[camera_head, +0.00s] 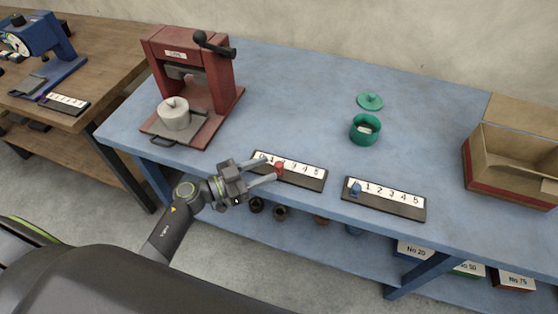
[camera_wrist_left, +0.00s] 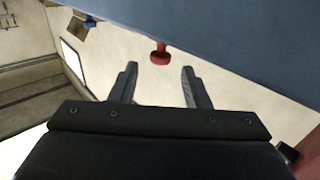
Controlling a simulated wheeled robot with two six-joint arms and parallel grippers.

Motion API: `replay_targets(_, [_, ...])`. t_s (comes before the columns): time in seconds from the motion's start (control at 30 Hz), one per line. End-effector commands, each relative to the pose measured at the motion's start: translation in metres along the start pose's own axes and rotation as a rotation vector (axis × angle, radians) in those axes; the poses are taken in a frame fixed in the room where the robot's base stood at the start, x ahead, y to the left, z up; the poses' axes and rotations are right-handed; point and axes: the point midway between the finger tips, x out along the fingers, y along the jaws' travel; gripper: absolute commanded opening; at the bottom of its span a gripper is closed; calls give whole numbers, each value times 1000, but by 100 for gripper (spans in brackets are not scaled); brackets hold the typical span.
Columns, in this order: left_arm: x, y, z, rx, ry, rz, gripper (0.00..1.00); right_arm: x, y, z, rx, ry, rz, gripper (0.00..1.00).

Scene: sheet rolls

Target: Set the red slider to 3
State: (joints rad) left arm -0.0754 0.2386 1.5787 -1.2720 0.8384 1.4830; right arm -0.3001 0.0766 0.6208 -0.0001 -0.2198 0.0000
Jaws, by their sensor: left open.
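The red slider knob (camera_head: 279,169) sits on a black strip (camera_head: 309,184) with a white scale numbered 0 to 5, at the blue table's front edge. It is toward the low-number end, around 1 or 2; the exact mark is hard to tell. My left gripper (camera_head: 270,170) is open, its fingers reaching to the knob from the left and partly covering the low numbers. In the left wrist view, the red knob (camera_wrist_left: 160,54) shows ahead, between the spread fingertips (camera_wrist_left: 160,75); it looks untouched. My right gripper is not in view.
A second strip with a blue knob (camera_head: 355,189) lies to the right. A red press (camera_head: 206,70) with a grey pot (camera_head: 174,114) stands left. The table's middle is clear.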

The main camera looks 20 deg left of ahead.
Motion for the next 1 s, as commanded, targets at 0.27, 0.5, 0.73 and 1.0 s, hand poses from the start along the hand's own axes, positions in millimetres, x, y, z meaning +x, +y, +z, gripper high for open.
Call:
replay_targets(0.27, [42, 0, 0, 0, 0, -1, 43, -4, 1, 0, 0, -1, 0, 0])
replay_targets(0.5, [50, 0, 0, 0, -1, -1, 43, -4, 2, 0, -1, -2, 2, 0])
replay_targets(0.73, [50, 0, 0, 1, -1, -1, 36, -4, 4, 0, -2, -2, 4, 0])
replay_targets(1.0, [50, 0, 0, 1, 0, -1, 1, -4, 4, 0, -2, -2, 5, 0])
